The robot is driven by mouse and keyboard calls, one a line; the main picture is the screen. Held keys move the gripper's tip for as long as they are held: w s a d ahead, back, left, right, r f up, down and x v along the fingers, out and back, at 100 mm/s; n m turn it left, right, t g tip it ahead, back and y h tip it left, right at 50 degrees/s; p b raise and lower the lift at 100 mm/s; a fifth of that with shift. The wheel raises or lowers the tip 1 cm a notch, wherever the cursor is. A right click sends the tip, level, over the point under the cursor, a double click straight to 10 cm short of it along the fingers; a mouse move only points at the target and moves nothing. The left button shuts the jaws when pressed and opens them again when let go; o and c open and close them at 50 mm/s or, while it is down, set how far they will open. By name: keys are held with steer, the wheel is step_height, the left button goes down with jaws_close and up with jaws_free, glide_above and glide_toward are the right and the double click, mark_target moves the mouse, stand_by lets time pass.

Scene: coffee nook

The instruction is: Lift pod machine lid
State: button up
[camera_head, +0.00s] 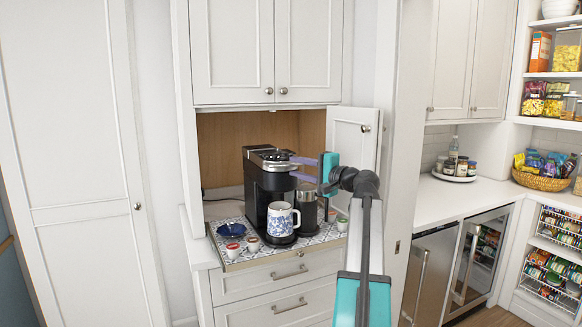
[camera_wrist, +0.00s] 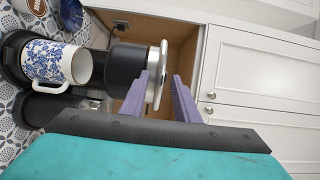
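The pod machine (camera_head: 264,178) is black with a silver trim and stands on a patterned tray in the cabinet niche. Its black head (camera_wrist: 126,68) and silver lid edge (camera_wrist: 161,62) show in the wrist view. The lid looks closed. My gripper (camera_head: 302,169) reaches in from the right at the height of the machine's top. Its two purple fingers are apart in the wrist view (camera_wrist: 166,90), with a gap between them. The left finger there overlaps the silver edge; I cannot tell whether they touch. Nothing is clearly held.
A blue-and-white mug (camera_head: 283,219) stands under the spout. A dark canister (camera_head: 307,210) is right of the machine. A blue dish (camera_head: 231,229) and several pods lie on the tray (camera_head: 240,262). Upper cabinet doors (camera_head: 268,50) hang above; an open door (camera_head: 352,140) stands at the right.

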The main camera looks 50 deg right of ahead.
steer(key=shift+w, duration=0.85)
